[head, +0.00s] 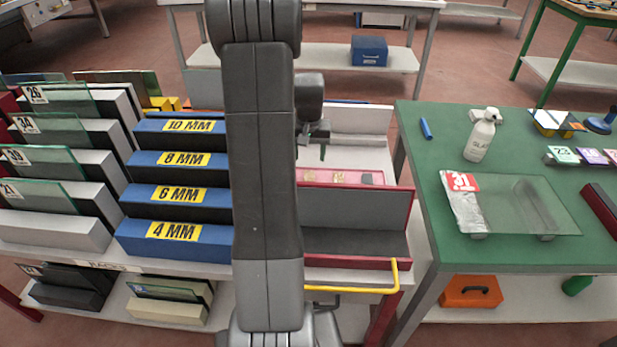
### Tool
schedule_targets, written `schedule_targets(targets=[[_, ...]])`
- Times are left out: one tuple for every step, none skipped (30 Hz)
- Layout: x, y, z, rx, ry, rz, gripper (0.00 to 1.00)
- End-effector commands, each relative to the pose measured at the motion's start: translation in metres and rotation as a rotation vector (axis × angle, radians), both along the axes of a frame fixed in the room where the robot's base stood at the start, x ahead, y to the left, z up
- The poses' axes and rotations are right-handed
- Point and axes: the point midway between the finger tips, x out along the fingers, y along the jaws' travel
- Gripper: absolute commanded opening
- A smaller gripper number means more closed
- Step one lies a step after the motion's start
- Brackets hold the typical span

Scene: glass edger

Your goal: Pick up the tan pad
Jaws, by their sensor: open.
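I cannot clearly make out a tan pad in the head view. Small tan-yellow patches (340,177) show on a red strip in the middle, just below my gripper, but they are too small to tell what they are. My gripper (316,148) is small in the picture, hangs over the pale bench area behind that strip, and is open with nothing visible in it. My arm runs down the middle of the picture and hides part of the bench.
A red-edged grey trough (350,209) with a yellow handle (396,276) stands in front. Blue racks (173,230) and glass sheets are at left. The green table (424,172) at right holds a spray bottle (481,135), a glass pane (540,205) and a crumpled wrapper (464,208).

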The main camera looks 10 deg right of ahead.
Motion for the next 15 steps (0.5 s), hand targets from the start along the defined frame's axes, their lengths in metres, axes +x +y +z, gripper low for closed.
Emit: schedule_targets(targets=[[0.0,0.0,-0.013,0.0,0.005,0.0,0.56],[0.001,-0.001,-0.018,0.0,0.004,0.0,0.56],[0.002,-0.001,-0.025,0.0,0.004,0.0,0.56],[0.003,-0.001,-0.029,0.0,0.004,0.0,0.56],[0.003,-0.001,-0.033,0.0,0.003,0.0,0.56],[0.004,-0.001,-0.037,0.0,0.003,0.0,0.56],[0.004,-0.001,-0.039,0.0,0.003,0.0,0.56],[0.004,-0.001,-0.041,0.001,0.002,0.0,0.56],[0.005,-0.001,-0.043,0.0,0.001,0.0,0.56],[0.005,-0.002,-0.044,0.0,0.001,0.0,0.56],[0.005,-0.002,-0.046,0.0,0.001,0.0,0.56],[0.006,-0.002,-0.049,0.0,0.002,0.0,0.56],[0.007,-0.002,-0.051,0.0,0.003,0.0,0.56],[0.008,-0.002,-0.055,0.0,0.003,0.0,0.56],[0.01,-0.002,-0.06,0.0,0.003,0.001,0.56]])
